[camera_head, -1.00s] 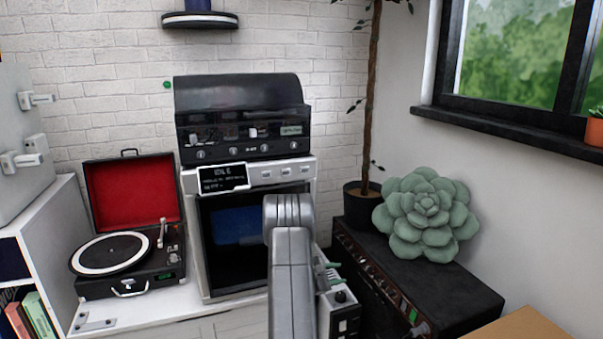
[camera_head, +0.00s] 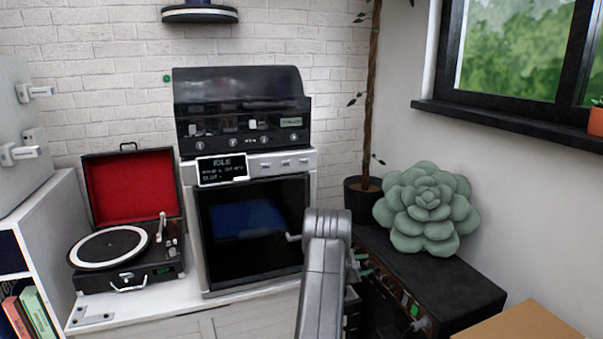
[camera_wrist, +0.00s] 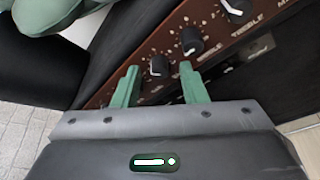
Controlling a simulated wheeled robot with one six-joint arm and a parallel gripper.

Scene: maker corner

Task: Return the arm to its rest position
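My arm (camera_head: 325,265) rises from the bottom of the head view, in front of the right edge of the glass-fronted machine. My gripper (camera_wrist: 159,68) shows in the wrist view with its two green fingers apart and nothing between them. Behind the fingers is the brown control panel of a black amplifier (camera_wrist: 215,52), with several dark knobs. In the head view the amplifier (camera_head: 455,285) stands to the right of my arm, which hides part of its front. I cannot tell the exact gap between fingers and panel.
A machine with a small screen (camera_head: 222,170) and a black turntable with an open red lid (camera_head: 133,195) stand on a white cabinet. A green succulent cushion (camera_head: 427,208) and a potted tree (camera_head: 362,200) are at the right. A cardboard box (camera_head: 530,325) is at the lower right.

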